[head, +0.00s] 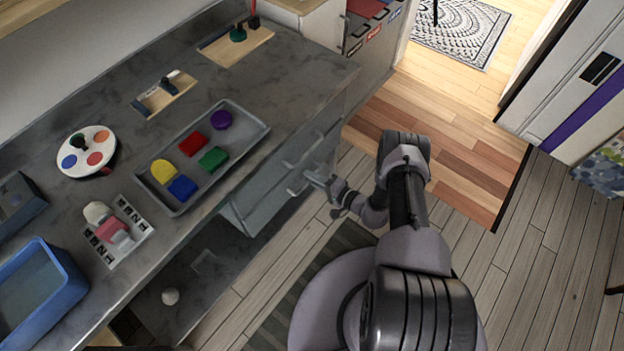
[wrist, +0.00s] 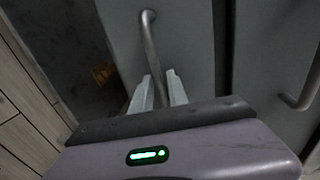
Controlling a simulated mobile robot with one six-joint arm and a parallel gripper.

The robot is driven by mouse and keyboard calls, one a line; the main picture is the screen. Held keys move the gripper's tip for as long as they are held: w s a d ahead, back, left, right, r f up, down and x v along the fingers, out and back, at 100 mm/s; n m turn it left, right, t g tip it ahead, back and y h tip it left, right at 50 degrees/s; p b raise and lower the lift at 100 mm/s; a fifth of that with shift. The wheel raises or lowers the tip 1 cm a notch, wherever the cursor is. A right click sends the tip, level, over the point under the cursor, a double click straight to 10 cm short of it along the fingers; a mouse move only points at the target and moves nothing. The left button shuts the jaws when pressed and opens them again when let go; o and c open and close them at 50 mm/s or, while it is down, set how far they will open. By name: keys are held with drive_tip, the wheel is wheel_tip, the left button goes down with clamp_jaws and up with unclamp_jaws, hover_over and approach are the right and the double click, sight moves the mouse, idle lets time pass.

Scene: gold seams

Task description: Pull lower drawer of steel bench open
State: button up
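The steel bench (head: 300,85) has two stacked grey drawers on its front, at the centre of the head view. The lower drawer (head: 262,204) has a bar handle (head: 297,189); its front looks about flush with the bench, though my gripper covers part of it. In the wrist view the lower drawer front (wrist: 190,40) fills the middle, with its handle (wrist: 149,35) running down between my fingers. My gripper (wrist: 160,85) is closed in narrowly on the handle, one pale finger on each side. The upper drawer handle (wrist: 298,98) is at the right of the wrist view.
On the bench top are a grey tray (head: 254,127) of coloured blocks, a round palette (head: 105,165) and a blue bin (head: 72,268). Clear wooden floor (head: 490,270) lies to the right.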

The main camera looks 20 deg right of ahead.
drive_tip(key=shift+c, duration=0.4)
clamp_jaws()
idle(1.1)
